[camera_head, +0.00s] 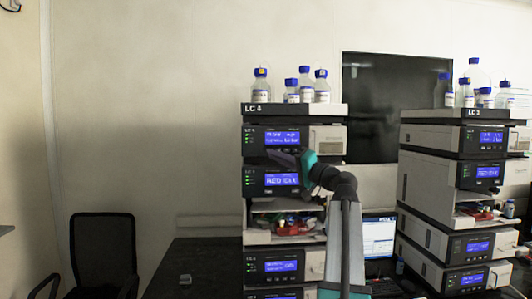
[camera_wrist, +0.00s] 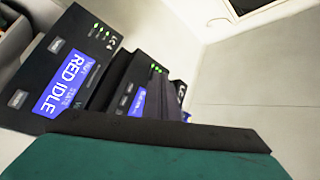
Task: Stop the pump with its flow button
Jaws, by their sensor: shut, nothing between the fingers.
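The left stack's top module (camera_head: 254,140) has a lit blue screen (camera_head: 282,138) with two lines of text, too small to read surely. The module below it (camera_head: 253,183) has a blue screen (camera_head: 281,181) reading RED IDLE. My gripper (camera_head: 283,158) is shut and empty, pointing left in front of the seam between these two modules. In the wrist view the RED IDLE module (camera_wrist: 100,35) and the top module's screen (camera_wrist: 138,101) appear tilted, beyond my dark finger (camera_wrist: 160,130). Small labelled buttons (camera_wrist: 18,98) show beside the RED IDLE screen. I cannot tell which is the flow button, or whether my fingertips touch a panel.
Blue-capped bottles (camera_head: 261,88) stand on the left stack's top tray (camera_head: 295,110). A second stack (camera_head: 430,180) stands to the right, with a laptop (camera_head: 378,240) between. A black chair (camera_head: 103,250) is at the left. Open space lies left of the left stack.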

